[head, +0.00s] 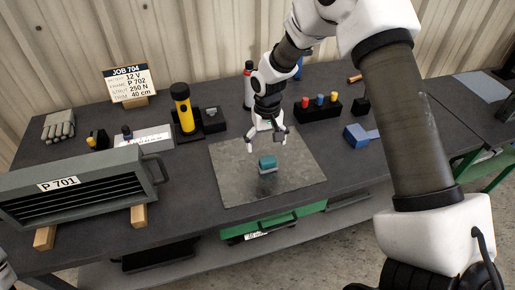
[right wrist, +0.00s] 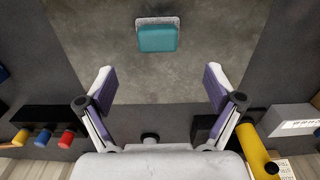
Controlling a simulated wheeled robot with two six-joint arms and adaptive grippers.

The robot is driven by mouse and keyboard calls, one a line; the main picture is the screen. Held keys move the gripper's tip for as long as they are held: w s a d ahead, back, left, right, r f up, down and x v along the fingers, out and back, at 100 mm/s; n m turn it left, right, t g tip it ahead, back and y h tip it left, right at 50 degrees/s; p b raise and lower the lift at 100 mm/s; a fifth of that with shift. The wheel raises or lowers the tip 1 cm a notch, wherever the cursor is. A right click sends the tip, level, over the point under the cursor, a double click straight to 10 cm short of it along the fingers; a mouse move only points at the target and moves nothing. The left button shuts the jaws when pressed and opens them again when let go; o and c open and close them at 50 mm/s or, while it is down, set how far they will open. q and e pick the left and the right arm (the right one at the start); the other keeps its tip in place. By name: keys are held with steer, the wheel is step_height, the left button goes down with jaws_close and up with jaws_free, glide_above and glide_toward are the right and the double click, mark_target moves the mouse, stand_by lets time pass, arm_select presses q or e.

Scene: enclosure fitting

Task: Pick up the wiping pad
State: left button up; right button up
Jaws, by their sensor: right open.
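The wiping pad (head: 267,162) is a small teal block with a pale grey layer, on the grey mat (head: 233,188) near its middle. In the right wrist view the pad (right wrist: 158,38) shows at the top centre, beyond the fingertips. My right gripper (head: 266,140) is open and empty, above and behind the pad in the head view. Its two fingers (right wrist: 158,80) are spread wide in the right wrist view, with bare mat between them. The pad is apart from both fingers. My left gripper is not in view.
A grey vented box labelled P 701 (head: 85,186) stands at left on wooden blocks. A yellow-black cylinder (head: 183,108), a rack of coloured pegs (head: 318,108) and a blue block (head: 356,135) surround the mat. The mat around the pad is clear.

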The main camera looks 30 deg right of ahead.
mark_target(268, 159)
steer(key=f+p, duration=0.1)
steer(key=f, duration=0.1)
steer(key=s+f+p, duration=0.1)
steer(key=f, duration=0.1)
steer(key=shift+s+f, duration=0.1)
steer(key=shift+s, duration=0.05)
steer(key=f, duration=0.3)
steer(key=shift+w, duration=0.25)
steer(key=shift+w+f, duration=0.15)
steer(key=shift+s+r, duration=0.2)
steer(key=shift+s, duration=0.1)
steer(key=c, duration=1.3)
steer(key=shift+f, duration=0.1)
steer(key=shift+c, duration=0.7)
